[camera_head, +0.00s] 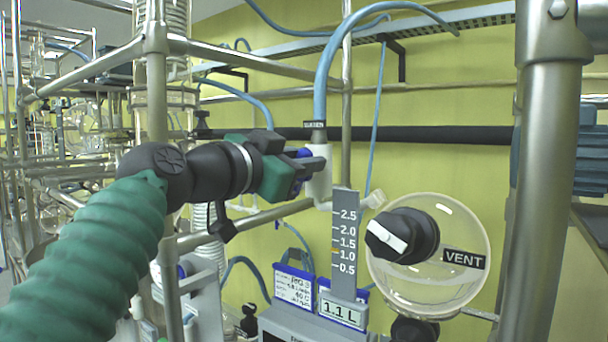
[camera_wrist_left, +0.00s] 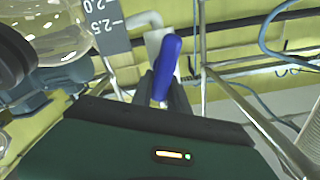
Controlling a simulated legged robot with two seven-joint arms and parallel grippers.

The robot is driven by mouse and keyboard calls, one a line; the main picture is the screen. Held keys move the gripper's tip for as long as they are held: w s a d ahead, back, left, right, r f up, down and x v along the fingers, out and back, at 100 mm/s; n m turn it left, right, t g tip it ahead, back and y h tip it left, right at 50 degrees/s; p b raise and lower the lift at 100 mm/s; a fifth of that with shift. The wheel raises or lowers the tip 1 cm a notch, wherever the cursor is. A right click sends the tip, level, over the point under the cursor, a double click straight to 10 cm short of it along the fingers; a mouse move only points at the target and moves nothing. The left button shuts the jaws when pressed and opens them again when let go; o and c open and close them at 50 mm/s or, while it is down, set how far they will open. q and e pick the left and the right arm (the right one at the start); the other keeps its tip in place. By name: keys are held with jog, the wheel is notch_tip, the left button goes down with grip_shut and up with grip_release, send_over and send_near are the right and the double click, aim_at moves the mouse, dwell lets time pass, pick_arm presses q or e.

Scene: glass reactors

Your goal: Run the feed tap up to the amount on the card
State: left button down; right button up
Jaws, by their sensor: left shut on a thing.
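The feed tap (camera_head: 320,182) is a white body below a blue hose, with a small black label that is too small to read. Its blue handle (camera_wrist_left: 168,62) stands between my left gripper's fingers in the left wrist view. My left gripper (camera_head: 312,166) is shut on this handle (camera_head: 303,153), mostly hidden by the fingers in the head view. A grey scale (camera_head: 344,232) below the tap runs from 0.5 to 2.5, with a small orange mark between 1.0 and 1.5. The amount card (camera_head: 343,314) below it reads 1.1 L. My right gripper is out of view.
A clear glass vessel (camera_head: 440,280) with a black knob (camera_head: 403,236) and a VENT label (camera_head: 464,259) stands right of the scale. A white rig card (camera_head: 294,286) hangs left of it. A thick metal post (camera_head: 540,160) rises at the right. Pipes and hoses crowd the left.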

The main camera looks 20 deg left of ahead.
pick_arm(q)
jog(key=shift+d+f+m+b, duration=0.25)
jog(key=shift+m+b, duration=0.25)
jog(key=shift+m, duration=0.3)
jog(key=c, duration=1.5)
grip_release()
jog(key=shift+r, duration=0.1)
jog(key=shift+o, duration=1.1)
jog(key=shift+s+a, duration=0.1)
jog(key=shift+s, duration=0.15)
jog(key=shift+w, duration=0.1)
